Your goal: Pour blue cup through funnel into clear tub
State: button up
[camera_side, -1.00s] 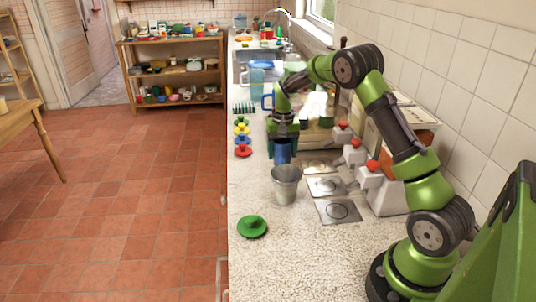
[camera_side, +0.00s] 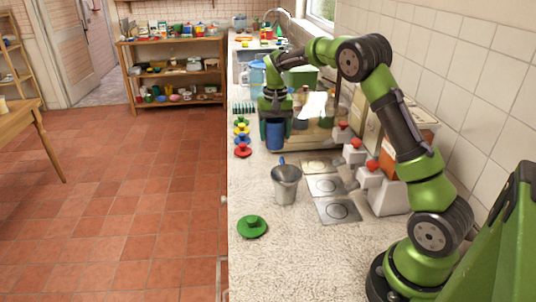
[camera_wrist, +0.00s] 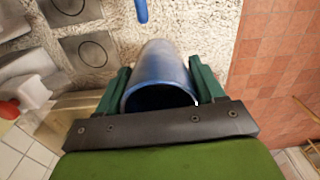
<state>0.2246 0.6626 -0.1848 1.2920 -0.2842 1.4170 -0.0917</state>
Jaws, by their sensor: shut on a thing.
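My gripper (camera_side: 275,108) is shut on a blue cup (camera_side: 275,136) and holds it near upright in the side view. In the wrist view the cup (camera_wrist: 163,75) sits between the green fingers (camera_wrist: 160,88), its dark mouth toward the camera; its contents cannot be told. A grey, tapered tub (camera_side: 286,188) stands on the counter, nearer the side camera than the cup. A slim blue piece (camera_side: 282,161) sticks up at its rim; a blue end (camera_wrist: 141,10) also shows at the top of the wrist view. I cannot make out a funnel for certain.
Small knobbed discs in several colours, one red (camera_side: 243,151), line the counter's left edge. A green one (camera_side: 252,227) lies nearer. Square plates (camera_side: 338,211) and red-topped grey blocks (camera_side: 380,190) stand right of the tub. A light blue jug (camera_side: 258,75) is behind my gripper.

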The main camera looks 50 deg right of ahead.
jog(key=s+a+f+n, duration=0.1)
jog(key=a+n, duration=0.1)
jog(key=a, duration=1.3)
jog(key=shift+s+a+f, duration=0.15)
jog(key=shift+s+f, duration=0.25)
jog(key=s+a, duration=0.1)
jog(key=s+a+f, duration=0.1)
jog(key=a, duration=0.1)
jog(key=s+a, duration=0.1)
jog(key=shift+a+f, duration=0.2)
jog(key=shift+a, duration=0.15)
jog(key=shift+s+a+f+m, duration=0.15)
jog(key=shift+s+f+m, duration=0.15)
jog(key=shift+s+m, duration=0.2)
jog(key=shift+s+a+f+m, duration=0.1)
jog(key=shift+s+f+m, duration=0.25)
jog(key=shift+s, duration=0.2)
jog(key=shift+s+d+f+m, duration=0.1)
jog(key=shift+s+d+m, duration=0.05)
jog(key=shift+d+m, duration=0.15)
jog(key=shift+d, duration=0.2)
